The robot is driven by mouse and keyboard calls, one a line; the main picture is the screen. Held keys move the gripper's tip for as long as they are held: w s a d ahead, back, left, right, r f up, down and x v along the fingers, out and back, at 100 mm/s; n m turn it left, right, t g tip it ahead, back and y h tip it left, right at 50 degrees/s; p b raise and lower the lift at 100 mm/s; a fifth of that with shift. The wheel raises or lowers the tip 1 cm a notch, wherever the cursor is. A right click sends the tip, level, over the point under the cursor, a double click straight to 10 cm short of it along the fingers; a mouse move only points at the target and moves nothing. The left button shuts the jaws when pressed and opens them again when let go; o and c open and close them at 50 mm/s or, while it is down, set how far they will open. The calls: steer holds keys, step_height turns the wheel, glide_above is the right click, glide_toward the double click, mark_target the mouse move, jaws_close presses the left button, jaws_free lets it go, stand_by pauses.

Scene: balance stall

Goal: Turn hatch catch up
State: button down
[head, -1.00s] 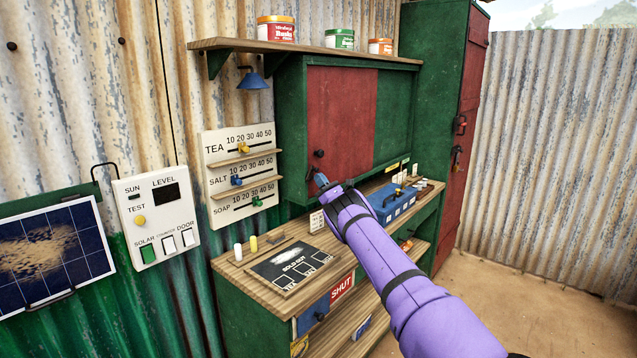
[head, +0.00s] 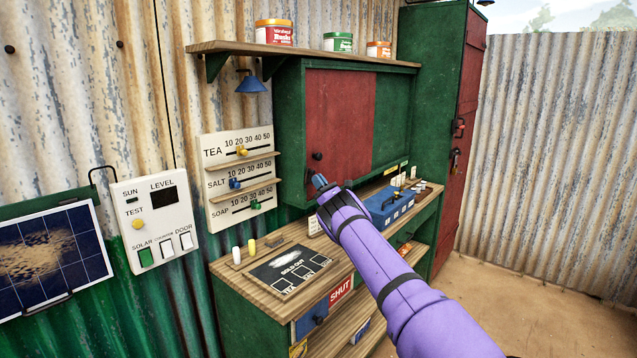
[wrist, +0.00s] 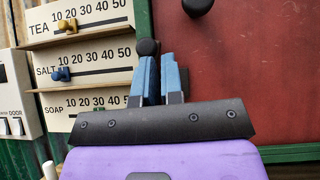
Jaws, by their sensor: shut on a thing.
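The hatch has a red panel (head: 340,115) set in a green frame, with a round black knob (head: 317,156) near its lower left. The knob also shows at the top of the wrist view (wrist: 197,5). My gripper (head: 319,181) is at the panel's lower left edge, just below the knob. In the wrist view its two blue fingers (wrist: 160,68) are shut on the dark hatch catch (wrist: 148,47). The catch's rounded black end shows at the fingertips; the fingers hide most of the rest, so its exact angle is hard to tell.
A TEA/SALT/SOAP slider board (head: 238,180) stands close left of my gripper. A shelf (head: 300,47) with tins runs above the hatch.

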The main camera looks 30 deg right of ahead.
steer(key=shift+a+r, duration=0.15)
steer(key=shift+r, duration=0.4)
steer(key=v, duration=1.1)
steer(key=shift+f, duration=0.45)
